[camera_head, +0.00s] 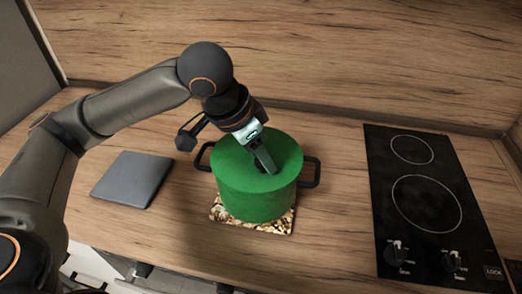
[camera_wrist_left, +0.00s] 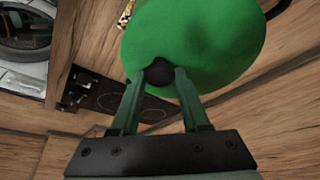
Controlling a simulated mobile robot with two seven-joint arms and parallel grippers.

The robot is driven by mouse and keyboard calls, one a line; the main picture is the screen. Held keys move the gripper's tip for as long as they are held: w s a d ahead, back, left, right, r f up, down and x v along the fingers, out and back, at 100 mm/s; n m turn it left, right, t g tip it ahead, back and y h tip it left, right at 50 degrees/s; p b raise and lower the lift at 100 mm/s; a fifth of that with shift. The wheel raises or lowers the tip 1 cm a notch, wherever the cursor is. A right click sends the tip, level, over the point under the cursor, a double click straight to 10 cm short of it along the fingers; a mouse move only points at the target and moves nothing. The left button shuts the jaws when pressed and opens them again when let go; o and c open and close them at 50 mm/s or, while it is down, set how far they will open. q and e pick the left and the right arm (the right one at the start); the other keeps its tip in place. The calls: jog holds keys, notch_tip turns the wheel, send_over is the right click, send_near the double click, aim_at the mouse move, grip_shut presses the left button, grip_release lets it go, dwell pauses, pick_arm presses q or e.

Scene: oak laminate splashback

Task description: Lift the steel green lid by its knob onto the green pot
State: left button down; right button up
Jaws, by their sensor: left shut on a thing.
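The green pot (camera_head: 256,198) stands on a patterned trivet on the counter, with black handles on both sides. The green lid (camera_head: 283,150) lies over the pot's top, and I cannot tell whether it rests fully on the rim. My left gripper (camera_head: 266,166) reaches down from above to the lid's middle. In the left wrist view the fingers (camera_wrist_left: 158,84) are shut on the lid's black knob (camera_wrist_left: 158,72), with the green lid (camera_wrist_left: 200,40) spreading out beyond it. The fingers hide part of the knob. My right gripper is not in view.
A patterned trivet (camera_head: 270,226) lies under the pot. A dark grey flat square (camera_head: 133,179) lies on the counter to the left. A black two-ring hob (camera_head: 427,205) is at the right. Wooden counter is clear between pot and hob. A wooden splashback (camera_head: 330,50) rises behind.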

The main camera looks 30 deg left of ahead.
pick_arm(q)
jog(key=shift+c, duration=1.6)
grip_release()
notch_tip(320, 180, up, 3)
jog(key=p, duration=0.3)
jog(key=shift+p, duration=0.3)
jog(key=shift+r, duration=2.5)
